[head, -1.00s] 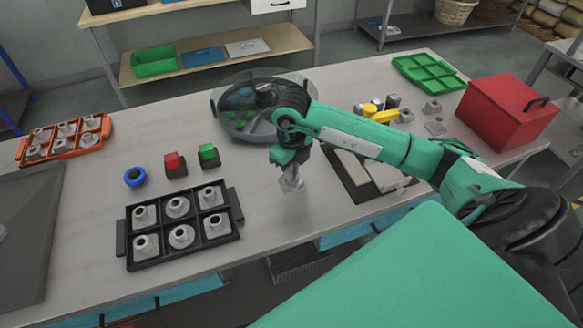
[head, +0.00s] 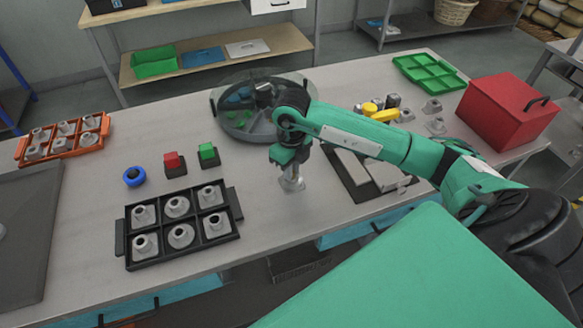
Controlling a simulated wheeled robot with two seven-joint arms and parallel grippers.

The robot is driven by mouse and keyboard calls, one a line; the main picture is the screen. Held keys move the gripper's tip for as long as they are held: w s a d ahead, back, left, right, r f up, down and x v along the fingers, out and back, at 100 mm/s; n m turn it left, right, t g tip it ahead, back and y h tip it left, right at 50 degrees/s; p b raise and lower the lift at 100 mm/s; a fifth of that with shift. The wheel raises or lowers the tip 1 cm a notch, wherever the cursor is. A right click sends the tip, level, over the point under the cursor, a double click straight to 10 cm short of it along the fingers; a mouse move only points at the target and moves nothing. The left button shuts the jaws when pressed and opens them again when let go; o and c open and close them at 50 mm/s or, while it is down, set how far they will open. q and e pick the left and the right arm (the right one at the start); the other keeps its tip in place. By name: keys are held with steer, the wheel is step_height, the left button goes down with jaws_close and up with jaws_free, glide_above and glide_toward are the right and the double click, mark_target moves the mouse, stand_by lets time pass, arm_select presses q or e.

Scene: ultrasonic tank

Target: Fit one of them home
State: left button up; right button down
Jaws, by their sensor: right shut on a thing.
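My right gripper (head: 288,168) points down over the middle of the table. It is shut on a grey fitting (head: 292,184) with a flared base, close above or at the tabletop; I cannot tell if it touches. A black tray (head: 127,240) at front left has several compartments, with similar grey fittings in them. An orange tray (head: 62,146) at far left also holds grey fittings. A round grey tank (head: 262,134) with a clear cover and coloured pieces inside stands behind the gripper. My left gripper is not in view.
A blue ring (head: 134,176), a red block (head: 174,163) and a green block (head: 208,154) stand behind the black tray. A green divided tray (head: 428,72) and a red box (head: 506,110) are at right. Loose grey parts (head: 432,106) lie beside them.

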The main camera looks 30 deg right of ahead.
steer(key=shift+f, duration=0.1)
steer(key=c, duration=1.3)
jaws_free()
step_height(320, 180, up, 14)
steer(key=b, duration=0.2)
steer(key=shift+f, duration=0.2)
